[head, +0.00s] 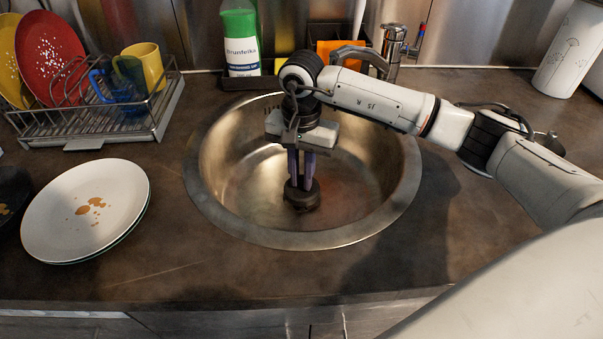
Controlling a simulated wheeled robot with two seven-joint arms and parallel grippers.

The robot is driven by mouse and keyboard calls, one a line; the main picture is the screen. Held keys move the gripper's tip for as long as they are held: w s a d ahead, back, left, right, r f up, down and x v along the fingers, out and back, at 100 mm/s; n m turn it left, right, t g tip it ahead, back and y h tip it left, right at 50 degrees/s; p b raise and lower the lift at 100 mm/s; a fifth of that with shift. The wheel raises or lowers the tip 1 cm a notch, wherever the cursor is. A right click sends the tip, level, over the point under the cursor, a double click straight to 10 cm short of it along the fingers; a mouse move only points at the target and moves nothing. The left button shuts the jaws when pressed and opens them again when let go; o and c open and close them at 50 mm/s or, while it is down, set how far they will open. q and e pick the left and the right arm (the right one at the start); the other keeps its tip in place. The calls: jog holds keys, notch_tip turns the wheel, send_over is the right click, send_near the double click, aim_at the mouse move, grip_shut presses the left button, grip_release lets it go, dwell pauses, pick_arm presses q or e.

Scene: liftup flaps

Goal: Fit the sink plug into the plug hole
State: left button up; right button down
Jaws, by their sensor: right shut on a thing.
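The round steel sink (240,239) is set into the dark counter at the middle of the head view. My right gripper (302,180) points down inside the basin, its fingers shut on the dark round sink plug (302,196). The plug is low in the basin, near its floor. The plug hole is hidden, and I cannot tell whether the plug touches the floor or sits in the hole. My left gripper is not in view.
Stacked stained plates (85,210) lie left of the sink. A dish rack (100,122) with plates and mugs stands at back left. A green-white bottle (240,40) and the tap (393,45) stand behind the basin. The front counter is clear.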

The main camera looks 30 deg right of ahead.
aim_at(302, 181)
jog(key=shift+b, duration=0.4)
dwell(1.5)
jog(key=shift+f+b, duration=1.6)
jog(key=shift+f, duration=0.4)
jog(key=c, duration=1.6)
grip_release()
jog(key=shift+r, duration=0.1)
jog(key=shift+c, duration=0.2)
notch_tip(302, 181, up, 2)
jog(key=shift+r, duration=0.1)
notch_tip(302, 181, up, 8)
jog(key=shift+r+p, duration=0.1)
jog(key=shift+p, duration=0.25)
